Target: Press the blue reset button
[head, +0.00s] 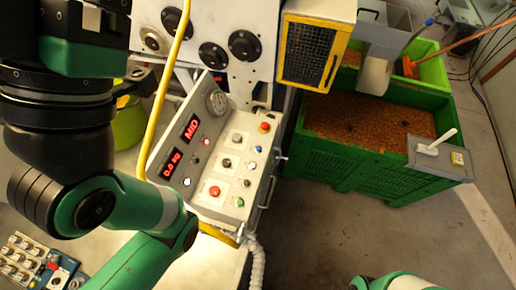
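A grey control panel (174,148) slopes at the middle left in the head view. A small blue button (258,149) sits near its right edge, below a red button (265,127). A pale, whitish-blue button (187,183) sits lower left on the panel; I cannot read any labels. Another red button (214,191) and a small green one (240,202) are near the lower edge. Nothing covers the blue button. My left arm crosses the left side, with its links left of and below the panel. Neither gripper shows in this view.
A yellow hose (164,80) runs down the panel's left side. A white corrugated hose (257,262) hangs below it. A green bin (335,150) of brown granules stands to the right. A second button box (30,262) is at lower left.

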